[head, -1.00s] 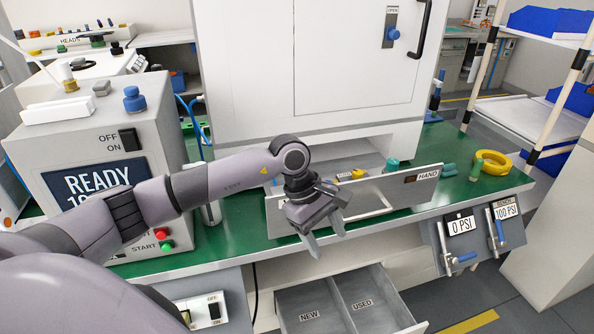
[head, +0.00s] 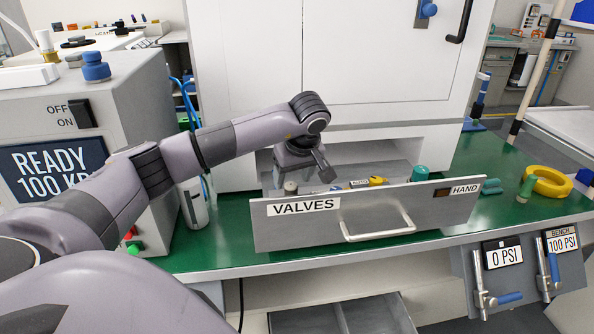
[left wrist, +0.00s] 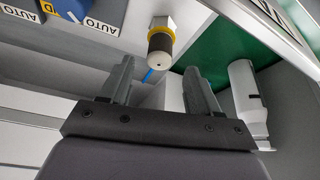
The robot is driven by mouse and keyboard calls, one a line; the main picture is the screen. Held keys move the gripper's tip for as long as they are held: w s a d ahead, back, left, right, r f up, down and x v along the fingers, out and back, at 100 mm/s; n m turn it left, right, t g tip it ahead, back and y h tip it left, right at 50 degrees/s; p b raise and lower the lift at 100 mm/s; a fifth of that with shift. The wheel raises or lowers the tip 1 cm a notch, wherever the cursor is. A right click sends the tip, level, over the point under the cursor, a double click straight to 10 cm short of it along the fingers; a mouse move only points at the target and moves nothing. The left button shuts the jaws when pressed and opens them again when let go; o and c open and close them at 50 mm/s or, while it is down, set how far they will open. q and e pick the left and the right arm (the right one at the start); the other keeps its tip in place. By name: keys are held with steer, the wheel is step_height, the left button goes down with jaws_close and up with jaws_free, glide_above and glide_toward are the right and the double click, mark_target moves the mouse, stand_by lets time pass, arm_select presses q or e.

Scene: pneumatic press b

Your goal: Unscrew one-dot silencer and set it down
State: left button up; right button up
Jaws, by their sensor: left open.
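My left gripper (head: 318,165) reaches over the front of the VALVES drawer (head: 370,213), and its fingers are partly hidden in the head view. In the left wrist view the two fingers of the left gripper (left wrist: 160,72) are apart, with nothing between them. A small grey-brown cap (head: 290,187) at the drawer's left end may be the same silencer. My right gripper does not show.
The drawer also holds a yellow part (head: 377,181) and a teal knob (head: 420,173). A white cylinder (head: 193,204) stands left of the drawer; it also shows in the wrist view (left wrist: 243,92).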

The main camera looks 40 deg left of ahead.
mark_target(291, 184)
arm_select(q)
steer(key=shift+x, duration=2.1)
steer(key=c, duration=1.1)
steer(key=n+g, duration=0.1)
steer(key=n, duration=0.2)
steer(key=n+g, duration=0.1)
steer(key=n, duration=0.2)
steer(key=shift+w+n, duration=0.1)
steer(key=shift+n, duration=0.2)
steer(key=n+g, duration=0.1)
steer(key=n, duration=0.1)
steer(key=n+g, duration=0.1)
steer(key=n, duration=0.2)
steer(key=shift+n+g+h, duration=0.3)
steer(key=o, duration=0.8)
